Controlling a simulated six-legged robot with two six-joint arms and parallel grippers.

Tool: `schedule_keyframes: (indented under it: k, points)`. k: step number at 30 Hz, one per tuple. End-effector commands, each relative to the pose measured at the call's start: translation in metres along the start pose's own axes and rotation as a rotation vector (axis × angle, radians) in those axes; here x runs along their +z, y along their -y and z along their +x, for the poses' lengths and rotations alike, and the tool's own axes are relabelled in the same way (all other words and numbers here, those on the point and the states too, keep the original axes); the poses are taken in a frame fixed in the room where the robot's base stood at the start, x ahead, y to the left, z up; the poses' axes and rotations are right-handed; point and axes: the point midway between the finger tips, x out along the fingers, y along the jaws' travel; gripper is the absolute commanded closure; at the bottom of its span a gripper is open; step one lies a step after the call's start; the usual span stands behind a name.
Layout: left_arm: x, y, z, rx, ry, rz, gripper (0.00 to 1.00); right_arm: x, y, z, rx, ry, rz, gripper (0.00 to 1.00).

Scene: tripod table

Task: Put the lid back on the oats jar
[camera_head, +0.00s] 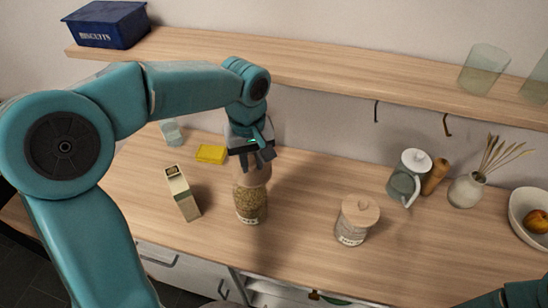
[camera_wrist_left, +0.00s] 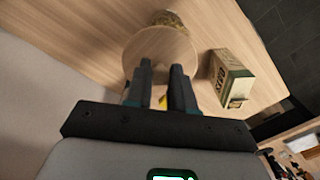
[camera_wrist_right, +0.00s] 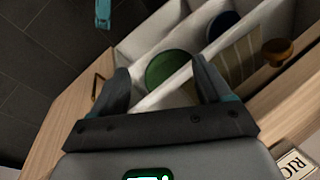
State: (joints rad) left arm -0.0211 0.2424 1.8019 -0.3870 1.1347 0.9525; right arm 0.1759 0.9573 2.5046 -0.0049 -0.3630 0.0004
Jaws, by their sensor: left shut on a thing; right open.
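The oats jar (camera_head: 250,204) stands upright on the wooden counter, filled with pale oats. My left gripper (camera_head: 256,157) is above it, shut on the round wooden lid (camera_head: 256,175). In the left wrist view, the lid (camera_wrist_left: 160,52) is between the two fingers (camera_wrist_left: 155,75), and part of the oats jar (camera_wrist_left: 168,18) shows past its far edge. The lid hides the jar's mouth, so I cannot tell whether they touch. My right gripper (camera_wrist_right: 165,82) is open and empty, over a drawer away from the jar.
A carton (camera_head: 182,193) and a yellow sponge (camera_head: 211,154) are left of the jar. A second lidded jar (camera_head: 352,222) stands to the right, with a pitcher (camera_head: 405,180) beyond. A shelf (camera_head: 300,65) runs behind. The drawer (camera_wrist_right: 150,35) holds a green round thing (camera_wrist_right: 172,68).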

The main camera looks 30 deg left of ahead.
Motion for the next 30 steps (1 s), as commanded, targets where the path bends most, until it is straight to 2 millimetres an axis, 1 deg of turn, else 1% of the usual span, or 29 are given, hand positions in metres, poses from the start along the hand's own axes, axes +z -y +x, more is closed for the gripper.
schedule_keyframes:
  k: [1,3,8,14,21,24,30]
  points:
    - [-0.002,0.005,-0.003,0.0,0.0,-0.013,1.0,0.0,0.001,-0.004,0.0,0.0,0.0,0.22]
    - [-0.003,0.009,-0.002,0.0,0.0,-0.021,1.0,0.0,0.001,-0.004,0.0,0.0,0.0,0.22]
    - [-0.003,0.011,0.006,-0.001,0.0,-0.024,1.0,0.0,-0.001,0.002,0.0,0.001,0.0,0.22]
    - [-0.003,0.011,0.023,-0.001,0.0,-0.024,1.0,0.0,-0.006,0.015,0.0,0.001,0.0,0.22]
    - [-0.004,0.009,0.05,0.0,0.0,-0.025,1.0,-0.001,-0.013,0.036,0.0,0.0,0.0,0.22]
    - [-0.004,0.009,0.058,-0.001,0.0,-0.025,1.0,-0.001,-0.015,0.042,0.0,0.001,0.0,0.22]
    - [-0.005,0.008,0.063,-0.001,0.0,-0.025,1.0,-0.001,-0.016,0.045,0.0,0.0,0.0,0.22]
